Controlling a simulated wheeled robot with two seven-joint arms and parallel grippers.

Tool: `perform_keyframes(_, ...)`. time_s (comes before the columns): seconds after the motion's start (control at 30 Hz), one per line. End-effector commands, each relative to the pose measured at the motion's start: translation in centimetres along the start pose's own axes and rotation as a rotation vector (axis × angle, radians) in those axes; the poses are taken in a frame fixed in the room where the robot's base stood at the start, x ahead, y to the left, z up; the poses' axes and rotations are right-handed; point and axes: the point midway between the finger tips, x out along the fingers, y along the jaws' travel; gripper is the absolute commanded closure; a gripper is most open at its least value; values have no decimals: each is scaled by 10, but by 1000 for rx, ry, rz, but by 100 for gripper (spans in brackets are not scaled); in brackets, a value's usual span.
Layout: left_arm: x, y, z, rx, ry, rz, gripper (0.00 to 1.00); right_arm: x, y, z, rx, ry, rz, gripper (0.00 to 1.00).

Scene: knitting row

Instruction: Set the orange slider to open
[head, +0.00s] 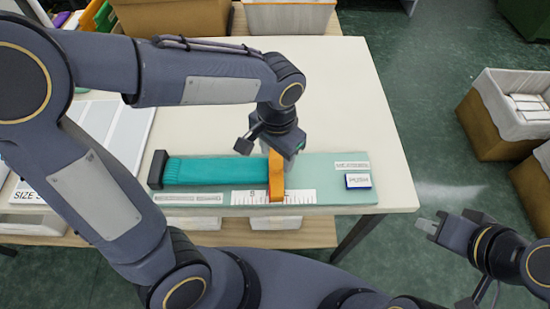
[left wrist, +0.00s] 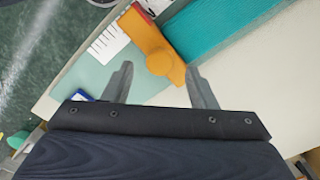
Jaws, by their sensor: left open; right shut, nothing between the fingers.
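The orange slider (head: 277,185) lies across the pale green board (head: 330,187), at the right end of the teal knitted strip (head: 215,171). Its round knob shows in the left wrist view (left wrist: 160,62). My left gripper (head: 264,148) is open above the slider's far part, partly hiding it. In the left wrist view the two fingertips (left wrist: 160,67) stand either side of the knob, with gaps; I cannot tell how far above it they are. My right gripper (head: 427,225) is shut and empty, off the table's right side.
A white ruler scale (head: 247,197) runs along the board's front edge, and a small blue-edged tag (head: 358,181) lies on its right end. A dark end block (head: 157,169) bounds the strip's left end. The table behind the board (head: 345,90) is clear.

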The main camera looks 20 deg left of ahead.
Motion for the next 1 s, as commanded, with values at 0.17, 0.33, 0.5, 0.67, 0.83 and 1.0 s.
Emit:
perform_keyframes(0.17, 21, 0, 0, 0, -2, -1, 48, 1, 1, 1, 0, 0, 0, 100)
perform_keyframes(0.33, 26, 0, 0, 0, 1, 0, 48, 2, 1, 1, 0, 0, 0, 100)
perform_keyframes(0.5, 26, 0, 0, -1, 1, 0, 48, 2, 1, 1, 0, 0, 0, 100)
perform_keyframes(0.67, 25, 0, 0, -1, 1, 0, 68, 2, 1, 1, 0, 0, 0, 100)
perform_keyframes(0.83, 25, 0, 0, -1, 1, 0, 90, 2, 1, 1, 0, 0, 0, 100)
perform_keyframes(1.0, 25, 0, 0, -1, 1, 0, 100, 2, 1, 1, 0, 0, 0, 100)
